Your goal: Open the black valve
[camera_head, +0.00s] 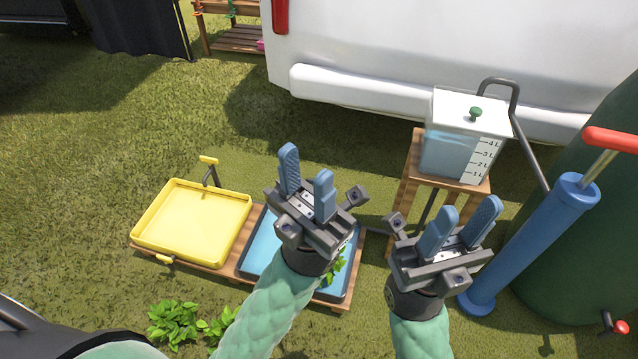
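A small black valve (608,322) with a red end sits low on the dark green tank (562,262) at the bottom right edge; part of it may lie outside the picture. It is the only valve-like fitting I can make out. My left gripper (306,182) is open and empty, above the blue tray in the middle, far left of the valve. My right gripper (459,227) is open and empty, left of the blue pump and apart from the valve. Neither gripper touches anything that I can see.
A clear water container (452,156) with a white lid stands on a wooden stand (411,180). A blue pump (525,245) with a red handle (611,139) leans between my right gripper and the tank. A yellow tray (192,222) and a blue tray (262,245) lie left. Grass is open further left.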

